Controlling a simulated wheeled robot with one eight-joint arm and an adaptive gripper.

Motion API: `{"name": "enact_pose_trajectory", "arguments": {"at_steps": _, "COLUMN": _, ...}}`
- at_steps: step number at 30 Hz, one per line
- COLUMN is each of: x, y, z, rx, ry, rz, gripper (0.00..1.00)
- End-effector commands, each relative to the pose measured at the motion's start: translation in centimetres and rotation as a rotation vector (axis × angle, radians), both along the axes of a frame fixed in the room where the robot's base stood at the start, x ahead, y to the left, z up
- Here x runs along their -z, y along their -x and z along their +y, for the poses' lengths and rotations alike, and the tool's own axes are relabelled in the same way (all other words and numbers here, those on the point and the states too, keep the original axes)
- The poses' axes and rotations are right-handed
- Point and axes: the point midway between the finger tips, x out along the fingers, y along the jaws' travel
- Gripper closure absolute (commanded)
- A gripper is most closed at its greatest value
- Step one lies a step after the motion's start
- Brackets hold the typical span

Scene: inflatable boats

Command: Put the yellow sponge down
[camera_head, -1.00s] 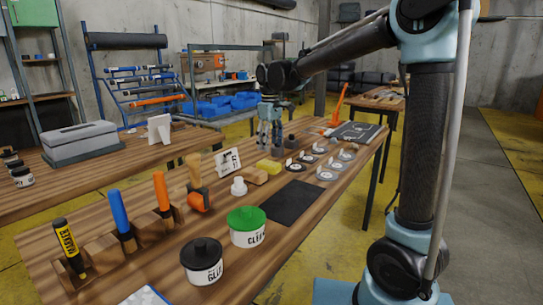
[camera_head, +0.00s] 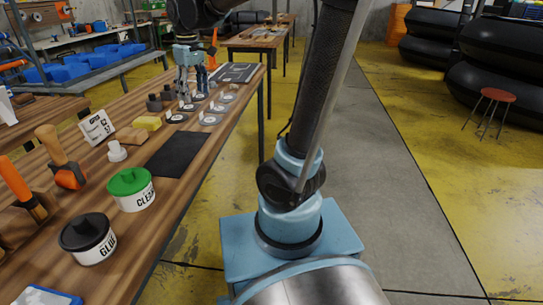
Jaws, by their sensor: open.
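The yellow sponge (camera_head: 148,123) lies on the wooden workbench (camera_head: 120,232), between a wooden block (camera_head: 128,137) and some dark cylinders. My gripper (camera_head: 190,92) hangs over the far part of the bench, beyond the sponge and to its right in the picture. Its fingers point down, open, with nothing seen between them. It is apart from the sponge. The fingertips are small in this view, so their height over the bench is hard to tell.
Several round grey patches (camera_head: 211,119) lie below and near the gripper. A black mat (camera_head: 178,154), a green-lidded cleaner tub (camera_head: 131,188) and a black-lidded glue tub (camera_head: 88,238) stand nearer. A red stool (camera_head: 498,95) stands at right; the floor between is clear.

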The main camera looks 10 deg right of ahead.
Motion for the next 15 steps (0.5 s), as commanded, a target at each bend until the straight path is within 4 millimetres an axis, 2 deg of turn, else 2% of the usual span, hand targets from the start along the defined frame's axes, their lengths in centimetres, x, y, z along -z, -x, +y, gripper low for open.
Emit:
{"name": "enact_pose_trajectory", "arguments": {"at_steps": 1, "x": 0.5, "y": 0.9, "z": -2.2, "rx": 0.045, "ry": -0.004, "rz": -0.006, "gripper": 0.34}}
{"name": "enact_pose_trajectory", "arguments": {"at_steps": 6, "x": 2.4, "y": 4.0, "z": -7.8, "rx": 0.187, "ry": -0.018, "rz": -0.026, "gripper": 0.34}}
{"name": "enact_pose_trajectory", "arguments": {"at_steps": 15, "x": 7.3, "y": 10.3, "z": -15.6, "rx": 0.436, "ry": -0.040, "rz": -0.064, "gripper": 0.34}}
